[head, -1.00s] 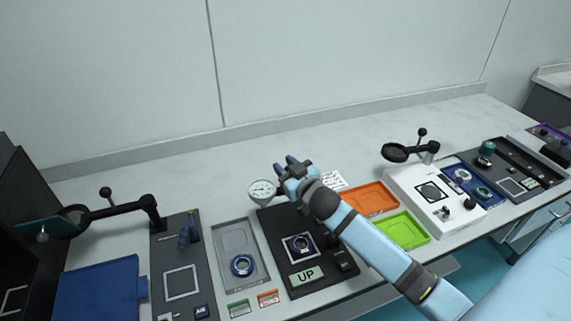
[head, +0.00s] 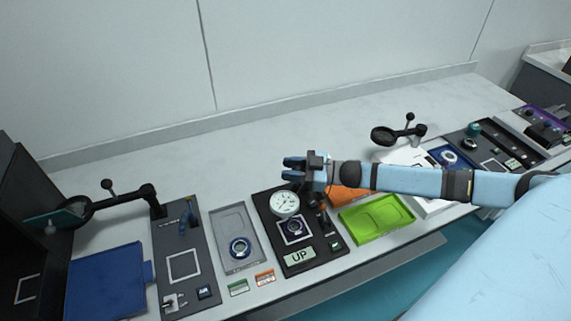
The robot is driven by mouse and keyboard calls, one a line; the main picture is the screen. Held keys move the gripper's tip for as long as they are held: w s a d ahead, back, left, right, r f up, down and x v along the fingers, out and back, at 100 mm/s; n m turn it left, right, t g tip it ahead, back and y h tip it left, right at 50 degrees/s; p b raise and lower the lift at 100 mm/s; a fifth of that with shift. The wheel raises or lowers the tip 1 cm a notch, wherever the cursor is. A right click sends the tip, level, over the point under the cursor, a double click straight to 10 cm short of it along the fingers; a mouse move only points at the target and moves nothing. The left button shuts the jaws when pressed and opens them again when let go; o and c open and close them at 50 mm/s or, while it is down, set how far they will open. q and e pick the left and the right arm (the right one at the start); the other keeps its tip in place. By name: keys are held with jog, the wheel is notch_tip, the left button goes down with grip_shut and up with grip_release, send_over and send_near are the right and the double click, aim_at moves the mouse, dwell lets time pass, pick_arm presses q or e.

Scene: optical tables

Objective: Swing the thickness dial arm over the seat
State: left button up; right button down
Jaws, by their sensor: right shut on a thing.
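The thickness dial (head: 285,204) is a round white-faced gauge on a dark arm, above the black gauge base (head: 269,238). In the picture it overlaps the upper edge of the white-outlined square seat (head: 295,230). The seat holds a dark ring-shaped piece with a bluish centre. My right gripper (head: 292,170) is just above and behind the dial, its blue fingers pointing left. It is shut on what seems to be the dial arm's handle, which the hand mostly hides. My left gripper is out of view.
A display reading "UP" (head: 299,257) is at the base's front. A grey tray (head: 227,222) with a ring is to the left. The back of the table is clear.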

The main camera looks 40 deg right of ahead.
jog(key=shift+s+d+n+g+y+b, duration=0.2)
jog(key=shift+s+n+g+y, duration=0.2)
jog(key=shift+n+g+y, duration=0.25)
jog(key=shift+s+d+n+g+y+b, duration=0.15)
jog(key=shift+s+n+g+y, duration=0.25)
jog(key=shift+g, duration=0.35)
jog(key=c, duration=0.8)
grip_release()
jog(key=b+v, duration=0.1)
jog(key=v, duration=1.2)
jog(key=shift+s+d, duration=0.2)
jog(key=shift+d, duration=0.15)
